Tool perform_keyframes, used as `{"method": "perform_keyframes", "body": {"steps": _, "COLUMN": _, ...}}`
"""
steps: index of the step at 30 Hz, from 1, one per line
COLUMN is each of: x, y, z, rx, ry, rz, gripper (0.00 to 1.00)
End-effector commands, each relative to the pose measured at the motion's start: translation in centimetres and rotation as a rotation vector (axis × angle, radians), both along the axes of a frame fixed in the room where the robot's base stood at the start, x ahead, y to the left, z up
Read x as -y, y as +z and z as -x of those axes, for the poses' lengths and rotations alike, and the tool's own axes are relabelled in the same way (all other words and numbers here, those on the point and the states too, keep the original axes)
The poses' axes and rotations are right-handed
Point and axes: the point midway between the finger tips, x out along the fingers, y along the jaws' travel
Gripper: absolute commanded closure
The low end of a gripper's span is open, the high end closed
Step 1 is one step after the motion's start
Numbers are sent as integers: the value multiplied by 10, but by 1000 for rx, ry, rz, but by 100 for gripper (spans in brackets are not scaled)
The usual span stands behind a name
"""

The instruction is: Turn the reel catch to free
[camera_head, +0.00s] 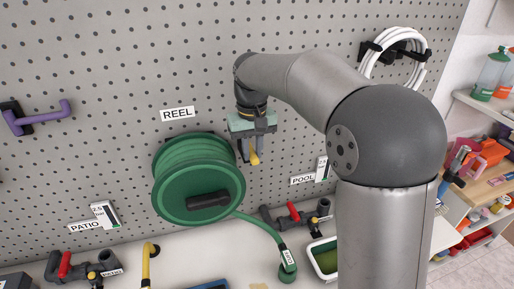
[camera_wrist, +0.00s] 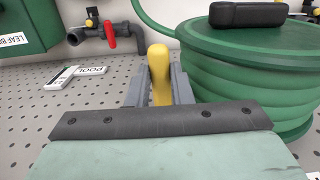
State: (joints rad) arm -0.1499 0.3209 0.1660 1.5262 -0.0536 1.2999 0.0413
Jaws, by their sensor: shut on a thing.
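The green hose reel (camera_head: 198,178) is mounted on the pegboard under the REEL label (camera_head: 177,114); it also shows at the upper right of the wrist view (camera_wrist: 250,75). A yellow catch lever (camera_wrist: 160,68) stands just beside the reel, and its end shows below my gripper in the head view (camera_head: 255,158). My gripper (camera_wrist: 159,90) is shut on the yellow lever, with one grey finger on each side of it. The gripper hides the lever's base and any markings around it. My gripper is close to the reel's right side in the head view (camera_head: 252,148).
A pipe with a red valve handle (camera_head: 293,212) is at the POOL label (camera_head: 303,180), right of the reel. Another red-handled pipe (camera_head: 64,265) is at the lower left. A white coiled hose (camera_head: 414,46) hangs upper right.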

Motion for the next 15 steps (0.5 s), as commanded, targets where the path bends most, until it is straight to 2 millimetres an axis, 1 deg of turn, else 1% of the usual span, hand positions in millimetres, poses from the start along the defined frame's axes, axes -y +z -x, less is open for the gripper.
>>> {"method": "perform_keyframes", "body": {"steps": 7, "x": 1, "y": 1, "z": -1, "rx": 3, "ry": 2, "rz": 1, "gripper": 100}}
{"method": "perform_keyframes", "body": {"steps": 8, "x": 1, "y": 1, "z": -1, "rx": 3, "ry": 2, "rz": 1, "gripper": 78}}
{"method": "perform_keyframes", "body": {"steps": 9, "x": 1, "y": 1, "z": -1, "rx": 3, "ry": 1, "rz": 1, "gripper": 67}}
{"method": "perform_keyframes", "body": {"steps": 10, "x": 1, "y": 1, "z": -1, "rx": 3, "ry": 1, "rz": 1, "gripper": 58}}
{"method": "perform_keyframes", "body": {"steps": 15, "x": 0, "y": 0, "z": 0, "rx": 2, "ry": 1, "rz": 0, "gripper": 58}}
